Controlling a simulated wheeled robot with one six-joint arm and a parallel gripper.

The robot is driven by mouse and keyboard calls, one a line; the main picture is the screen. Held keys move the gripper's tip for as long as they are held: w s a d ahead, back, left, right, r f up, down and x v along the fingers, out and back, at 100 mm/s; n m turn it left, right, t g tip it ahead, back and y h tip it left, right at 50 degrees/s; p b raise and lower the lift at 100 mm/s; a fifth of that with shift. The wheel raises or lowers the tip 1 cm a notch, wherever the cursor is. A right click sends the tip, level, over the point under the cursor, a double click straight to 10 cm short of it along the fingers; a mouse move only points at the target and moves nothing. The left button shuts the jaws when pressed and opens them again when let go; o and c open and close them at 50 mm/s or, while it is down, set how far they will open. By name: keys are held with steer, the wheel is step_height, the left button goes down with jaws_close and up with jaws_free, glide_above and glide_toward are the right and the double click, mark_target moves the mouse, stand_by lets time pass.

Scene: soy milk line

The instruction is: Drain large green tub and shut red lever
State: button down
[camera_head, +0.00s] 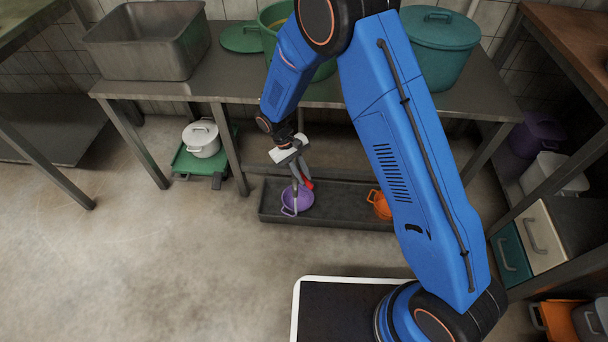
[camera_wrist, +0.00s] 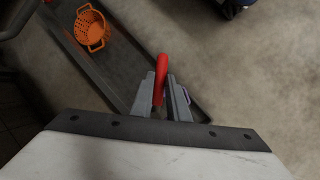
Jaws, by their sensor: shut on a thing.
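A green open tub (camera_head: 273,22) stands on the metal table, partly hidden behind my arm. My gripper (camera_head: 300,178) hangs below the table's front edge, pointing down. In the wrist view, my gripper (camera_wrist: 165,92) is shut on the red lever (camera_wrist: 160,75), which stands up between its two grey fingers. The red lever (camera_head: 308,184) also shows in the head view, beside the fingers. A purple pot (camera_head: 291,209) sits below the gripper in a long dark floor tray (camera_head: 340,216). The lever's mount and any liquid flow cannot be made out.
An orange colander (camera_head: 380,206) sits in the tray, right of the purple pot. A lidded teal tub (camera_head: 438,45), a green lid (camera_head: 240,38) and a metal basin (camera_head: 150,45) are on the table. A white pot (camera_head: 201,139) stands on a green scale. Left floor is clear.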

stand_by(0.4)
steer(key=c, duration=1.7)
jaws_free()
steer(key=shift+r, duration=0.1)
steer(key=shift+v, duration=3.7)
